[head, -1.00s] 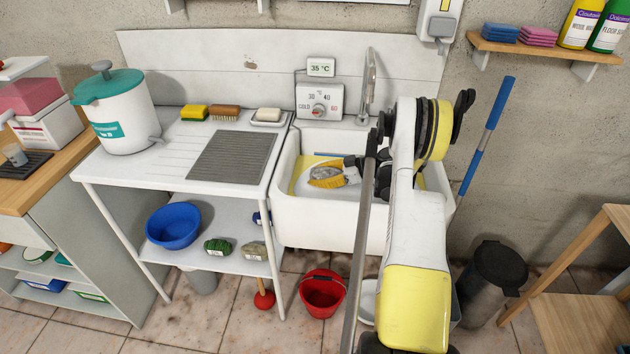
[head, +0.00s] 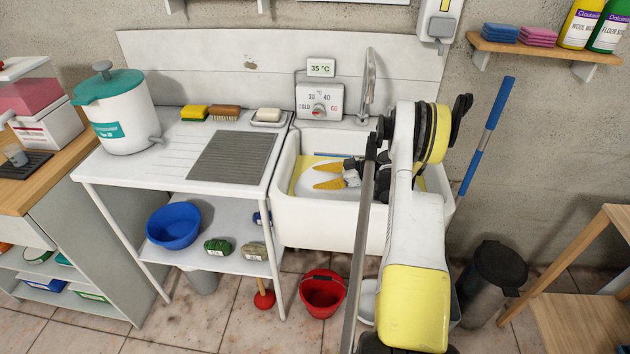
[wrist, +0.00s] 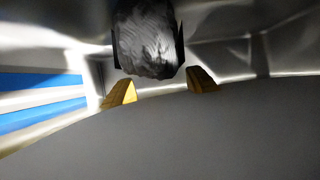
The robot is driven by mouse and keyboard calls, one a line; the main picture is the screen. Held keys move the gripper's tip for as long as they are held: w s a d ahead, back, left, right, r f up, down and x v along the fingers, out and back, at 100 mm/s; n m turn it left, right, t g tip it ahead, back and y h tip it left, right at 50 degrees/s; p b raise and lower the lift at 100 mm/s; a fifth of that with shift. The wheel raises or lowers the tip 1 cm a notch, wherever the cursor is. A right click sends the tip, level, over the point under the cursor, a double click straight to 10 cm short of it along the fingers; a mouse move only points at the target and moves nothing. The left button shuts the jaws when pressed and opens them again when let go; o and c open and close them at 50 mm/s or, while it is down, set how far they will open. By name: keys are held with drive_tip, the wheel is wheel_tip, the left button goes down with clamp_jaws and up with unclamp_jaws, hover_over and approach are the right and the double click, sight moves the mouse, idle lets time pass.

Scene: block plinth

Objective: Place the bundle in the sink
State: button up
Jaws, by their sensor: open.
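The bundle (wrist: 148,42) is a grey, crumpled lump. In the wrist view it shows at the top centre, just past and between my fingertips; I cannot tell whether it touches anything. It does not show in the head view. The white sink (head: 325,215) is at centre right below the tap. My gripper (head: 318,177) is inside the basin with its yellow fingers spread and nothing visible between them. Both yellow fingertips also show in the wrist view (wrist: 160,88). My arm covers the right part of the sink.
A yellow-edged item (head: 299,172) and a pale rounded surface lie in the basin. A tap (head: 370,85) and temperature dial box (head: 320,101) stand behind it. A draining board (head: 232,157) adjoins on the left. A red bucket (head: 322,293) stands on the floor below.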

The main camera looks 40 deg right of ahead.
drive_tip(key=shift+r, duration=0.25)
drive_tip(key=p+v, duration=0.1)
drive_tip(key=v, duration=0.2)
drive_tip(key=p+v, duration=0.1)
drive_tip(key=v, duration=0.2)
drive_tip(key=shift+s+r+p, duration=0.1)
drive_tip(key=shift+r+p, duration=0.3)
drive_tip(key=shift+r, duration=0.15)
drive_tip(key=shift+s+d+r, duration=0.1)
drive_tip(key=shift+s+d, duration=0.3)
drive_tip(key=shift+s, duration=0.05)
